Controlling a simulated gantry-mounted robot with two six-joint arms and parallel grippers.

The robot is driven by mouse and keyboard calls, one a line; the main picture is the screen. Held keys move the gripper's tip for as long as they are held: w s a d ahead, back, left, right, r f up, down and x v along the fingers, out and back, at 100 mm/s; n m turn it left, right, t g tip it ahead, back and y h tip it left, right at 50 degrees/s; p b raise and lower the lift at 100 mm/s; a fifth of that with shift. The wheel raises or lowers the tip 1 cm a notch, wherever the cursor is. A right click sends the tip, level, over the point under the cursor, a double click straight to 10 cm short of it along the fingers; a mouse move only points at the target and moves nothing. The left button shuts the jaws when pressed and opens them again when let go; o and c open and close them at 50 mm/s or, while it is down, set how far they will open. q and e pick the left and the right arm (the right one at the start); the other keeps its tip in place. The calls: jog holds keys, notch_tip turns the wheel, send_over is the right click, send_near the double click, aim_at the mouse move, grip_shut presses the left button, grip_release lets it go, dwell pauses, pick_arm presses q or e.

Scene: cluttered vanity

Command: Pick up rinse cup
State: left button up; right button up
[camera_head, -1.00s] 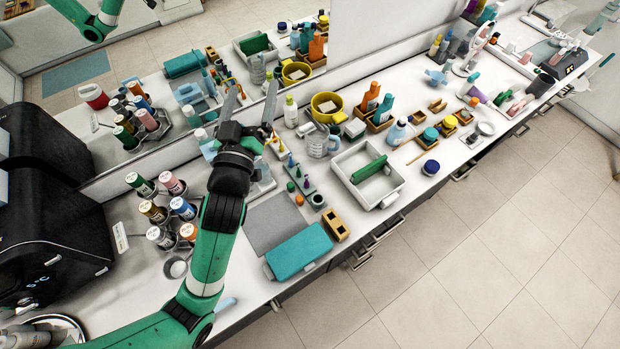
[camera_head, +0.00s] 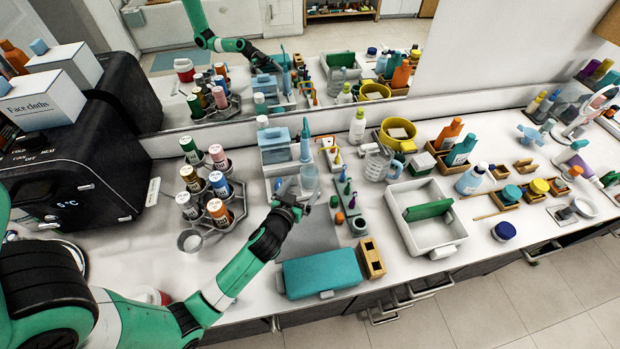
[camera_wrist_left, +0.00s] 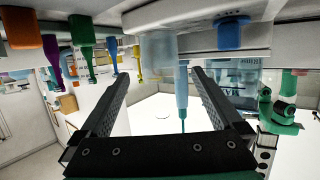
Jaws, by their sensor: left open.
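A translucent pale cup (camera_head: 309,178), which looks like the rinse cup, stands upright near the back of the grey mat. My left gripper (camera_head: 304,191) is low over the mat just in front of it, its fingers pointing at the cup. In the left wrist view, which is upside down, the cup (camera_wrist_left: 157,48) shows just beyond and between the tips of my open left gripper (camera_wrist_left: 160,74). Nothing is held. A slim blue pointed bottle (camera_head: 305,147) stands close behind the cup. My right gripper is not in view.
A bottle rack (camera_head: 235,213) stands left of my forearm, with a small clear cup (camera_head: 190,241) in front. A teal case (camera_head: 321,273) lies in front. Small coloured items (camera_head: 348,192) stand close right; a clear jug (camera_head: 376,163) and white tray (camera_head: 405,232) lie beyond.

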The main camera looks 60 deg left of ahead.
aim_at(306, 179)
pick_arm(q)
jog(key=shift+x, duration=2.65)
grip_shut()
jog(key=shift+r, duration=0.4)
notch_tip(306, 179, up, 3)
jog(key=shift+s+d+r+p, duration=0.15)
jog(key=shift+s+d+p, duration=0.05)
jog(key=shift+p, duration=0.55)
jog(key=s+d+r+p, duration=0.1)
jog(key=s+d+r, duration=0.7)
jog(key=s+d, duration=0.1)
jog(key=shift+s+d+r+p, duration=0.35)
jog(key=shift+r, duration=0.05)
jog(key=shift+w, duration=0.1)
